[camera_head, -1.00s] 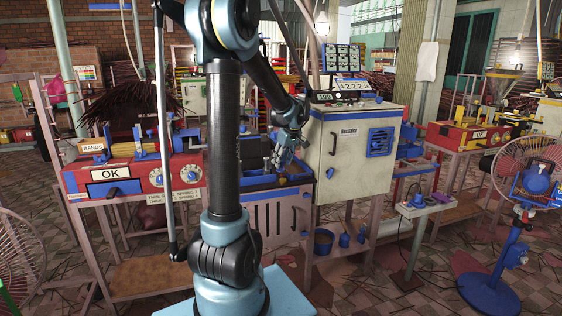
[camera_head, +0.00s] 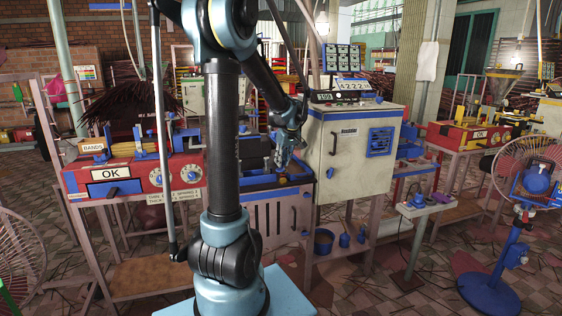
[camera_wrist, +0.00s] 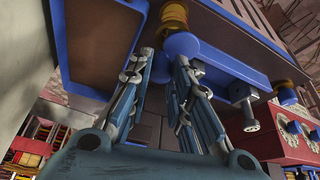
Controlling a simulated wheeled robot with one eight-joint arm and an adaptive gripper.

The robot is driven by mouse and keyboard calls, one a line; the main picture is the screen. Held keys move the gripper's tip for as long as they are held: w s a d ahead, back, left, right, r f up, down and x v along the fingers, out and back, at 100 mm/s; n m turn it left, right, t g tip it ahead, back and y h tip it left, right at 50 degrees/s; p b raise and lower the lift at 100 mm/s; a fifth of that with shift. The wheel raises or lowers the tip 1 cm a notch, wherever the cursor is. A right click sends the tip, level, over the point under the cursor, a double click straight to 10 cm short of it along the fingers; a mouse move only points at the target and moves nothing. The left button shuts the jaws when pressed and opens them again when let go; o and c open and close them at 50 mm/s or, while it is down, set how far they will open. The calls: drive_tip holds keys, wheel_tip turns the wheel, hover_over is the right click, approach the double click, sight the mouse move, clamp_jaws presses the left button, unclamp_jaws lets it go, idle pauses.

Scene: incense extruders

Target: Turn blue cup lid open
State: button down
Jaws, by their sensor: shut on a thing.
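My gripper (camera_wrist: 167,57) reaches into the blue-topped machine (camera_head: 262,178) in the middle of the head view. In the wrist view its two fingers stand on either side of the round blue lid (camera_wrist: 181,45) and are shut on it at the tips. A brass-coloured round part (camera_wrist: 175,14) sits just beyond the lid, joined in line with it. A blue bar-shaped housing (camera_wrist: 225,65) runs off to the right of the lid. In the head view the lid is too small and too covered by my gripper (camera_head: 283,164) to make out clearly.
A blue-rimmed tray (camera_wrist: 104,45) lies left of my fingers in the wrist view. A metal-headed bolt (camera_wrist: 246,105) sticks out on the right. The pale cabinet (camera_head: 350,165) stands close right of the machine, and a red OK box (camera_head: 125,180) stands left.

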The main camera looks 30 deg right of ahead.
drive_tip(key=m+h, duration=0.1)
drive_tip(key=m, duration=0.3)
drive_tip(key=shift+a+h, duration=0.2)
drive_tip(key=shift+h, duration=0.2)
drive_tip(key=m+g+h, duration=0.1)
drive_tip(key=m, duration=0.2)
drive_tip(key=shift+w+a+m, duration=0.1)
drive_tip(key=shift+m, duration=0.3)
drive_tip(key=m+g+h, duration=0.1)
drive_tip(key=m, duration=0.3)
drive_tip(key=shift+w, duration=0.15)
drive_tip(key=shift+a+m+g+h, duration=0.15)
drive_tip(key=shift+m+g, duration=0.25)
drive_tip(key=shift+m, duration=0.55)
drive_tip(key=shift+d+m+g+h, duration=0.15)
drive_tip(key=shift+m+g, duration=0.25)
drive_tip(key=shift+m, duration=0.55)
drive_tip(key=shift+a, duration=0.1)
drive_tip(key=c, duration=1.5)
unclamp_jaws()
drive_tip(key=shift+o, duration=0.2)
